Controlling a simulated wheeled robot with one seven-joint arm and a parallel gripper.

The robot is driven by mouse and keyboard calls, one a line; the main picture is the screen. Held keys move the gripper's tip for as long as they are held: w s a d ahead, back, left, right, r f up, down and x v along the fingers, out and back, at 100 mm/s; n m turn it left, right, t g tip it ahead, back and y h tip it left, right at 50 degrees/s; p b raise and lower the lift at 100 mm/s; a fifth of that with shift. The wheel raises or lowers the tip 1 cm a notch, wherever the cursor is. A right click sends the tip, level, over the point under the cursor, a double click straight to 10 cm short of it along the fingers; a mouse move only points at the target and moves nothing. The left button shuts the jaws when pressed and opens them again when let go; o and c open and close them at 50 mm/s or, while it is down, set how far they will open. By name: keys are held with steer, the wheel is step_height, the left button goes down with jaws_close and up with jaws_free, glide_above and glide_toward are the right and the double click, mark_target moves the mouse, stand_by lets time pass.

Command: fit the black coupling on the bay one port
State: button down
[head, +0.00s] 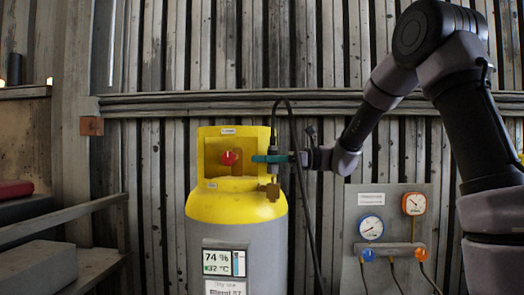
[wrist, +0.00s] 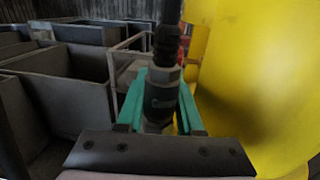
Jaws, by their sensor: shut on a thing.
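My gripper (head: 262,158), with teal fingers, is at the right edge of the yellow collar of a grey cylinder. In the wrist view, its fingers are shut around the sides of the black coupling (wrist: 161,95), a dark grey-black fitting with hex sections. In the head view the coupling (head: 273,150) is small and sits above a brass fitting (head: 272,191) on the cylinder's right side, apart from it. A black hose (head: 298,140) loops from the coupling's top and hangs down. I cannot tell which fitting is the bay one port.
The yellow collar (wrist: 245,75) stands close on the right of my fingers, with a red knob (head: 229,158) inside it. A gauge panel (head: 385,205) stands at right. Grey bins (wrist: 65,80) lie beyond at left in the wrist view.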

steer(key=shift+d+r, duration=0.1)
steer(key=shift+d, duration=0.05)
steer(key=shift+f, duration=1.45)
steer(key=shift+c, duration=2.3)
jaws_free()
steer(key=shift+d, duration=0.1)
steer(key=w+d, duration=0.1)
steer(key=d, duration=0.9)
steer(key=shift+d, duration=0.3)
